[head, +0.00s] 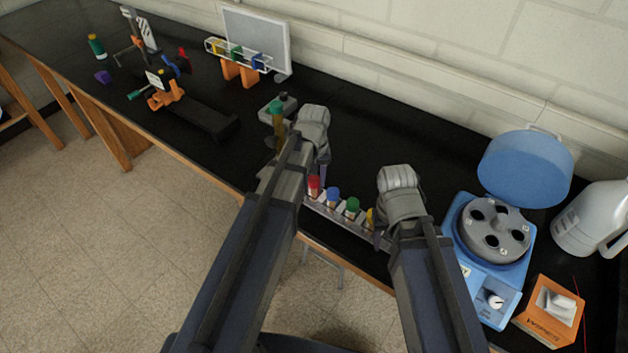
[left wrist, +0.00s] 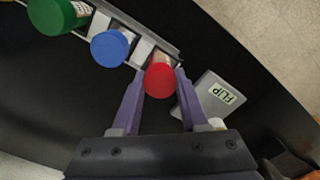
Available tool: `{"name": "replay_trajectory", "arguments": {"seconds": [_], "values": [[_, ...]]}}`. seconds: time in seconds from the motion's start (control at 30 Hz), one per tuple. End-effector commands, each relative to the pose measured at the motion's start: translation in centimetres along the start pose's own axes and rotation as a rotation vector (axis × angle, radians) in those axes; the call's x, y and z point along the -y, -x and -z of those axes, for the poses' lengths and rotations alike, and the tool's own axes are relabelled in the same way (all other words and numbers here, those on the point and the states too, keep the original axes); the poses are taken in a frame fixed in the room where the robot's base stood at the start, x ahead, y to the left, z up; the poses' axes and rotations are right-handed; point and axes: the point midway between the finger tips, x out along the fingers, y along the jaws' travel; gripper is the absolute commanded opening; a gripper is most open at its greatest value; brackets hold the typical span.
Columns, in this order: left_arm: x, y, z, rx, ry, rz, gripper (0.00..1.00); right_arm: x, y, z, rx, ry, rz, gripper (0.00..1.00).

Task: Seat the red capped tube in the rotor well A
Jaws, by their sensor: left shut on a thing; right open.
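The red capped tube (head: 314,184) stands in the end slot of a pale rack (head: 325,208) near the table's front edge. My left gripper (head: 318,178) is shut on it. In the left wrist view the red cap (left wrist: 159,80) sits between the two purple fingers (left wrist: 160,74); the tube's body is mostly hidden below the cap. My right gripper (head: 382,228) is open beside the yellow cap (head: 371,217) at the rack's other end. The grey rotor (head: 495,228) with dark wells sits in the blue centrifuge (head: 468,258), lid raised. Its well letters are too small to read.
Blue (head: 333,196) and green (head: 352,206) capped tubes stand in the rack beside the red one. A grey block marked FLIP (left wrist: 210,98) lies close to my left fingers. An orange box (head: 550,310) and a white jug (head: 590,220) stand by the centrifuge.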

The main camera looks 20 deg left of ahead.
Motion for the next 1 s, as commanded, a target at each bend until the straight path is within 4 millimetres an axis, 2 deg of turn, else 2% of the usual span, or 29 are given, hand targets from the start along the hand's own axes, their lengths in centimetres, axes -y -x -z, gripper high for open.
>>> {"name": "replay_trajectory", "arguments": {"seconds": [0.4, 0.6, 1.0], "values": [[0.0, 6.3, 0.0, 0.0, 0.0, 0.0, 0.0, -0.6, 6.3, -0.4, 0.0, -0.009, 0.002, 0.5], [0.0, 8.8, 0.0, 0.0, 0.0, 0.0, 0.0, -0.8, 8.7, -0.5, 0.0, -0.013, 0.003, 0.5], [0.0, 9.1, 0.0, 0.0, 0.0, 0.0, 0.0, -0.8, 9.1, -0.6, 0.001, -0.014, 0.003, 0.5]]}}
